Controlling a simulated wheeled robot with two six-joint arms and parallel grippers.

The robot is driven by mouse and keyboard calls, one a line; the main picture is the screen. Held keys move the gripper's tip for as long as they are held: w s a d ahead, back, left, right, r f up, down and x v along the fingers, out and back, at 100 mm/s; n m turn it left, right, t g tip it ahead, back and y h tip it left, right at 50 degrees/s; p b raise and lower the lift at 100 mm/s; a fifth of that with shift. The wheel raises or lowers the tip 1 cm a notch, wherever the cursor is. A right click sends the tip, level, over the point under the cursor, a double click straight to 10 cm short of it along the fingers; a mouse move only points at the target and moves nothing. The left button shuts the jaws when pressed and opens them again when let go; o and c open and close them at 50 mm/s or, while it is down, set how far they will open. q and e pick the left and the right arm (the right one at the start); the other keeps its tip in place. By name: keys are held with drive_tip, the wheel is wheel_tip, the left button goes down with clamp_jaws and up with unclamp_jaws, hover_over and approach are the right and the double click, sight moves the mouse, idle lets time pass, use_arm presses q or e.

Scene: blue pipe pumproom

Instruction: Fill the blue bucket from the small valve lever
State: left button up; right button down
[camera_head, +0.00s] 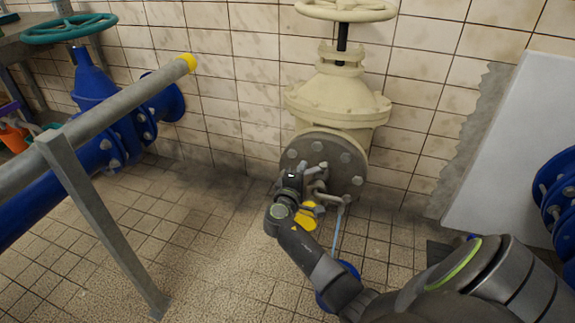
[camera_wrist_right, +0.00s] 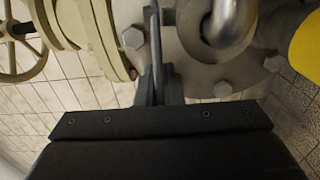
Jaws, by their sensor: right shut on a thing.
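The blue bucket (camera_head: 322,301) stands on the floor below the flange in the head view, mostly hidden behind my right arm. A thin pale-blue streak (camera_head: 339,230), which looks like water, runs from the small spout (camera_head: 340,200) down towards it. My right gripper (camera_head: 303,174) is at the dark flange. In the right wrist view its fingers (camera_wrist_right: 156,82) are shut on the small valve lever (camera_wrist_right: 154,40), a thin grey bar seen edge-on. I cannot see the water level in the bucket. My left gripper is not in view.
The cream valve body (camera_head: 338,95) with its handwheel (camera_head: 345,10) rises above the flange (camera_head: 350,165). A yellow part (camera_head: 305,216) sits beside my right wrist. A grey rail (camera_head: 110,115) and blue pipework (camera_head: 100,140) stand at left. Tiled floor between is clear.

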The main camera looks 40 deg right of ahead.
idle(0.3)
drive_tip(key=c, duration=1.6)
unclamp_jaws()
drive_tip(key=shift+o, duration=0.2)
drive_tip(key=shift+s, duration=0.1)
